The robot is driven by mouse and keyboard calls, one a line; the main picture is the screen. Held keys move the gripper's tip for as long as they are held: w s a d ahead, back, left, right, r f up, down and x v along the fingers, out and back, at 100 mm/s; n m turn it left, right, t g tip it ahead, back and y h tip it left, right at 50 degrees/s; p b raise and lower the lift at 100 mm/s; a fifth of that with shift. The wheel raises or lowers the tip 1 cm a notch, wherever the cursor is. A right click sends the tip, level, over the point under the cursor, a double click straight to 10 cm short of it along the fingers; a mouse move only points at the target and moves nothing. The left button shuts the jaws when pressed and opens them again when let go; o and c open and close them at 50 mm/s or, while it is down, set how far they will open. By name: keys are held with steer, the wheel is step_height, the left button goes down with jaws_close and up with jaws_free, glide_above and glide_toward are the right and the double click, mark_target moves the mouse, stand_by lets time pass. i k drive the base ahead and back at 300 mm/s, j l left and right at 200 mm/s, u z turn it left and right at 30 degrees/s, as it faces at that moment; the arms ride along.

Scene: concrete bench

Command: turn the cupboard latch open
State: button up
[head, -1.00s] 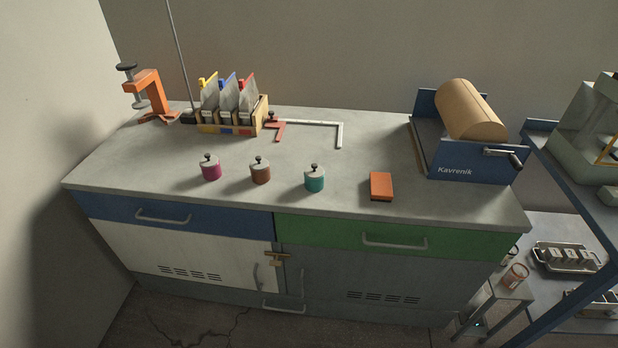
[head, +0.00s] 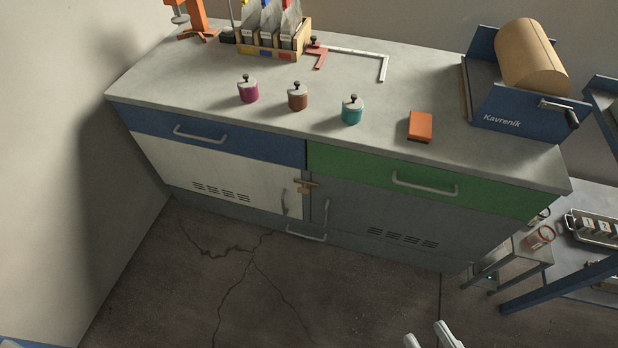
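The brass cupboard latch (head: 306,185) sits at the top of the seam between the white left door (head: 225,178) and the grey right door (head: 400,215). Its bar looks roughly level and lies across the seam, though it is small in view. Both doors are shut, each with an upright handle near the seam. Two pale fingertips of my gripper (head: 430,338) show at the bottom edge, apart with nothing seen between them. They are over the floor, well below and right of the latch in the picture. The rest of my gripper is out of frame.
A blue drawer (head: 205,133) and a green drawer (head: 425,180) are shut above the doors. Three lidded pots, including a teal one (head: 352,111), stand on the bench top. A side table (head: 515,250) stands at right. The cracked floor (head: 260,280) in front is clear.

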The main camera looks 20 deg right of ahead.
mark_target(303, 191)
steer(key=i+j, duration=0.25)
steer(key=j, duration=0.2)
steer(key=i+j, duration=0.25)
steer(key=j, duration=0.15)
steer(key=i+j, duration=0.25)
steer(key=j, duration=0.2)
